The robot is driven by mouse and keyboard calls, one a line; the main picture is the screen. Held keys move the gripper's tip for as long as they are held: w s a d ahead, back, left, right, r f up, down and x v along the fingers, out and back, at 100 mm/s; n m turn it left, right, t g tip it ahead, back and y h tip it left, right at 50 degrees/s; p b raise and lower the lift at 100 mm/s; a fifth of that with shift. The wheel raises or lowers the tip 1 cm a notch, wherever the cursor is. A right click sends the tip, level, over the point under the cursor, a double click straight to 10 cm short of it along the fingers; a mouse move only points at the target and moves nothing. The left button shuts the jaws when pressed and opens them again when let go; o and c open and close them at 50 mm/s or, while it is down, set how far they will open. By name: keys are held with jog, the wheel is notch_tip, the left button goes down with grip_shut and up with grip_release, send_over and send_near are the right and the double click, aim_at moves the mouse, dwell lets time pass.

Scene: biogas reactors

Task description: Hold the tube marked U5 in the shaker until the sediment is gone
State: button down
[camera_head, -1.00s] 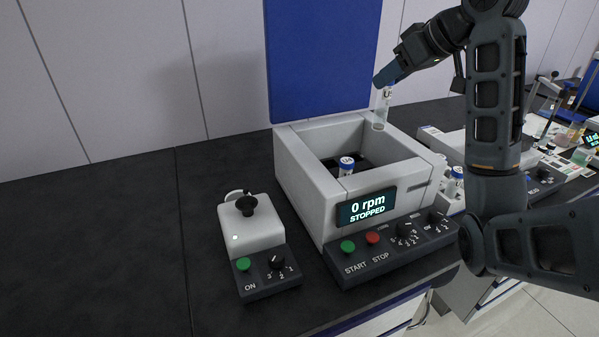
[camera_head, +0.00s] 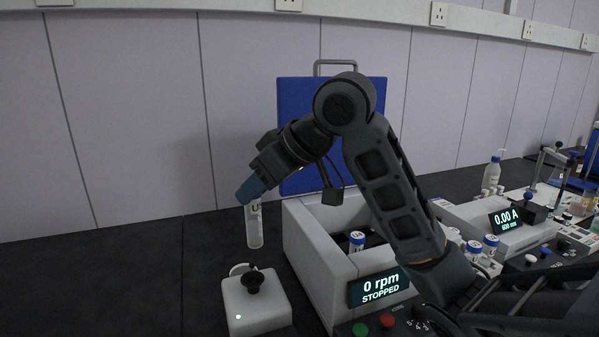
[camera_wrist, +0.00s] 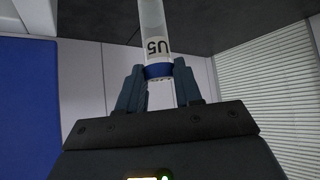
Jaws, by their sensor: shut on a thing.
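My gripper (camera_head: 252,192) is shut on the top of the tube marked U5 (camera_head: 255,228), which hangs upright below it. In the wrist view the fingers (camera_wrist: 159,88) close on the tube's blue cap, and the U5 label (camera_wrist: 157,48) shows. The tube is clear with a pale lower part; I cannot tell how much sediment it holds. It hangs behind and above the small white shaker (camera_head: 255,304) with a black knob-like top (camera_head: 253,281), apart from it. A small green light glows on the shaker's front.
The white box machine (camera_head: 312,262) with its blue lid open stands right of the shaker, reading 0 rpm STOPPED. A blue-capped tube (camera_head: 357,241) stands inside it. The bench left is clear.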

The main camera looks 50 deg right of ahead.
aim_at(253, 229)
jog(key=shift+w+a+f, duration=0.15)
jog(key=shift+a+f, duration=0.05)
jog(key=shift+a, duration=0.45)
jog(key=shift+f, duration=0.15)
jog(key=shift+f+b, duration=3.25)
jog(key=shift+f, duration=0.4)
notch_tip(253, 229, up, 8)
jog(key=p, duration=0.7)
jog(key=shift+p, duration=0.3)
